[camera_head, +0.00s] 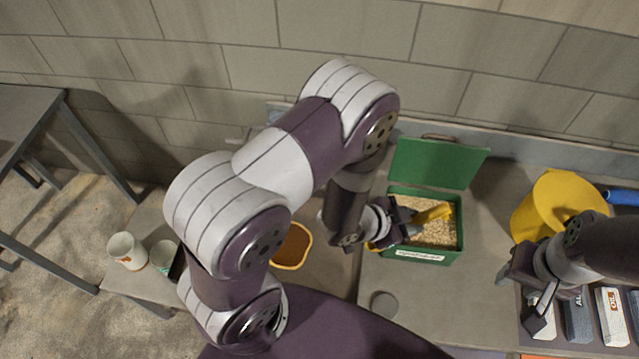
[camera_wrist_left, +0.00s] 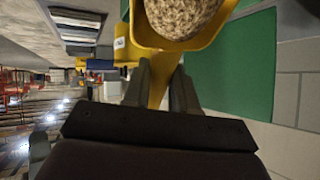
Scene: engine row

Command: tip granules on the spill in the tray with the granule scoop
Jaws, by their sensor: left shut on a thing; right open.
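My left gripper (camera_head: 408,224) is shut on the handle of the yellow granule scoop (camera_head: 434,213). The scoop is over the open green granule box (camera_head: 460,222), which holds pale granules (camera_head: 436,236). In the left wrist view the scoop (camera_wrist_left: 145,38) carries a heap of granules (camera_wrist_left: 182,14), with its handle between the fingers (camera_wrist_left: 160,82). A tray with an orange-yellow rim (camera_head: 308,250) and a brown spill (camera_head: 291,244) inside is left of the box, partly hidden by my left arm. My right gripper (camera_head: 518,292) is open and empty at the right.
The box's green lid (camera_head: 435,163) stands open at the back. A yellow bucket (camera_head: 556,205) and several cartons (camera_head: 611,315) are at the right. A grey round thing (camera_head: 384,304) is on the bench front. Two cups (camera_head: 126,250) stand at the left.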

